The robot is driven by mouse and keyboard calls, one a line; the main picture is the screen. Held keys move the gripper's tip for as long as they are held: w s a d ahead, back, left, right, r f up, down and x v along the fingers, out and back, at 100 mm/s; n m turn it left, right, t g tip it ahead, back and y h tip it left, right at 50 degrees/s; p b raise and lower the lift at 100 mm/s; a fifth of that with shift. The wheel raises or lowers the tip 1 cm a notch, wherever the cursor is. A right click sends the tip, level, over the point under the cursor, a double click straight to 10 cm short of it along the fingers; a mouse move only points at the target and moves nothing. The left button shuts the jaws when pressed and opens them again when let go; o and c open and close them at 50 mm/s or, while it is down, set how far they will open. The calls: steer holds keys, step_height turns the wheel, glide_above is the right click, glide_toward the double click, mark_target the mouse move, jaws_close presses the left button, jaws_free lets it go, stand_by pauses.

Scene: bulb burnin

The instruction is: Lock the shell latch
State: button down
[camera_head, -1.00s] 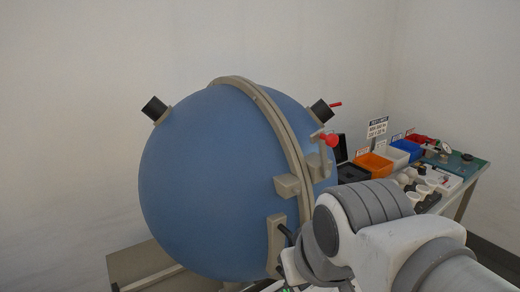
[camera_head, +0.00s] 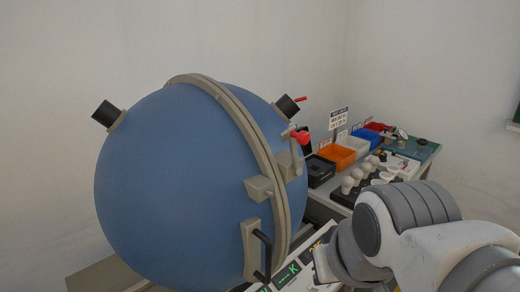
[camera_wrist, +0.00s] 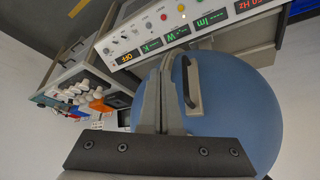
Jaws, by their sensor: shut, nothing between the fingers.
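The large blue sphere (camera_head: 165,190) has a tan band (camera_head: 235,108) around it where its two halves meet. The shell latch (camera_head: 297,158) is a tan arm with a red knob (camera_head: 300,137) at its top, standing up at the band's right side. A tan block (camera_head: 262,188) sits on the band left of and below it. A dark handle (camera_head: 263,255) is lower down; it also shows in the wrist view (camera_wrist: 188,82). My gripper (camera_wrist: 163,62) is shut and empty, in front of the sphere in the wrist view. The head view hides it, and I cannot make out the latch in the wrist view.
A control panel with green and orange displays (camera_head: 290,272) is low in front of the sphere. Behind, a table holds an orange bin (camera_head: 337,157), other bins, white bulbs (camera_head: 348,184) and a green mat (camera_head: 424,150). Dark cylinders (camera_head: 108,115) stick out of the sphere.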

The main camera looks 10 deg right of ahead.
steer(key=w+d+r+m+g+p, duration=0.1)
steer(key=w+r+m+p, duration=0.3)
steer(key=r, duration=0.6)
steer(key=w+d+r+m+g+h+p, duration=0.1)
steer(key=w+r+m+p, duration=0.3)
steer(key=w+r, duration=0.4)
steer(key=w+d+r+m+g+p, duration=0.2)
steer(key=w+r+m+p, duration=0.2)
steer(key=r, duration=0.7)
steer(key=w+p, duration=0.2)
steer(key=w, duration=0.1)
steer(key=shift+d+r+h, duration=0.15)
steer(key=shift+r+h, duration=0.15)
steer(key=shift+r, duration=0.1)
step_height(320, 180, down, 12)
steer(key=a, duration=0.2)
steer(key=shift+s+r+p, duration=0.15)
steer(key=shift+r+p, duration=0.1)
steer(key=shift+p, duration=0.1)
steer(key=shift+a+f+b, duration=0.1)
steer(key=shift+b, duration=0.25)
